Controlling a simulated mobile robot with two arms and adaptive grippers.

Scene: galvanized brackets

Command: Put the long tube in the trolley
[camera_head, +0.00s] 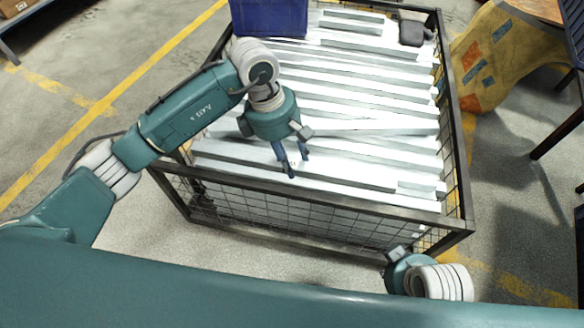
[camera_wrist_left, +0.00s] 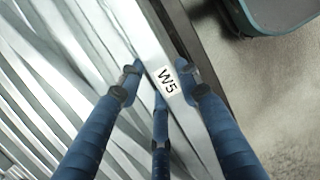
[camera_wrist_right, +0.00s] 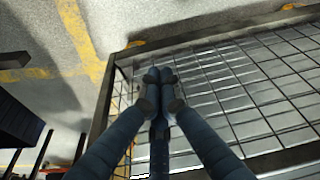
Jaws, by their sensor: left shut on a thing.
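The long tube (camera_head: 345,178) is a silvery metal bar lying lengthwise along the near side of the mesh-sided trolley (camera_head: 330,208). In the left wrist view a white label "W5" (camera_wrist_left: 167,82) shows on the tube between the fingers. My left gripper (camera_head: 291,164) points down and is shut on this tube. I cannot tell whether the tube rests on the load or hangs just above it. My right gripper (camera_wrist_right: 158,76) has its fingertips together and empty, over the trolley's near mesh side. In the head view its fingers are mostly hidden behind my own body.
Several other metal bars (camera_head: 350,92) fill the trolley. A blue bin (camera_head: 268,18) stands at its far left and a small dark object (camera_head: 411,33) at its far right. A patterned yellow cloth (camera_head: 505,55) hangs to the right. The floor left of the trolley is clear.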

